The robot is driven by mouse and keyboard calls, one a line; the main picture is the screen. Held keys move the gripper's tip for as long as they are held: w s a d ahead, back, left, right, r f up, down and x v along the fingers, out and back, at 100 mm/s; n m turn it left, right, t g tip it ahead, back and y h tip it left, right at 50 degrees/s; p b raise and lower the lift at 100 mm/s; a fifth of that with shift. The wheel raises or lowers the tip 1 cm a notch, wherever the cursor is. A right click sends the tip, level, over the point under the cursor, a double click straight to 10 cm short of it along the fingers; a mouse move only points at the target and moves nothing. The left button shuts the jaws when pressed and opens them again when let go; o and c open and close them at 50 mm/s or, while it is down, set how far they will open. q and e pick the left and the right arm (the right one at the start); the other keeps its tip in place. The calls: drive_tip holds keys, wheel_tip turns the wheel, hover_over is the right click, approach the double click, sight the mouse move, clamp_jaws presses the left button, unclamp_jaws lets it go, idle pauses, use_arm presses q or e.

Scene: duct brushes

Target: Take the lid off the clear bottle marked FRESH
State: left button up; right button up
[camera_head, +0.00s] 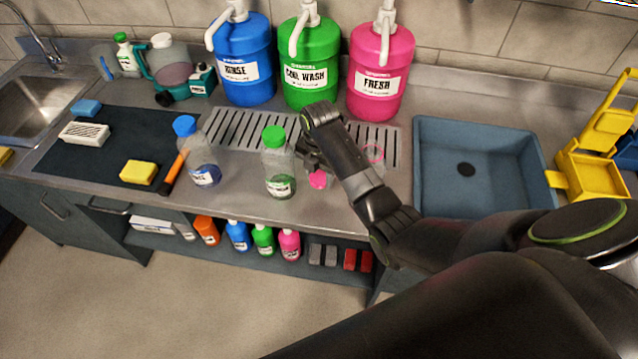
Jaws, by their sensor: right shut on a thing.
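The clear bottle (376,164) stands on the counter at the right end of the slotted drain, mostly hidden behind my right arm. A pink ring shows at its top, with no lid seen on it; its label is hidden, so I cannot read FRESH on it. My right gripper (314,164) reaches down just left of this bottle, shut on a small pink lid (318,180). The lid is apart from the bottle, and the fingers are partly hidden by the wrist. My left gripper is not in view.
A green-capped clear bottle (279,165) stands close left of my gripper, and a blue-capped one (201,163) farther left. Blue, green and pink pump jugs (380,70) line the back. A blue basin (432,165) lies to the right.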

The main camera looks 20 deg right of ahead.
sight(319, 191)
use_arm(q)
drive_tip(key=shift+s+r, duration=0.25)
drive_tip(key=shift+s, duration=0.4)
use_arm(e)
drive_tip(key=shift+f, duration=2.3)
drive_tip(key=shift+f, duration=0.1)
drive_tip(key=o, duration=1.1)
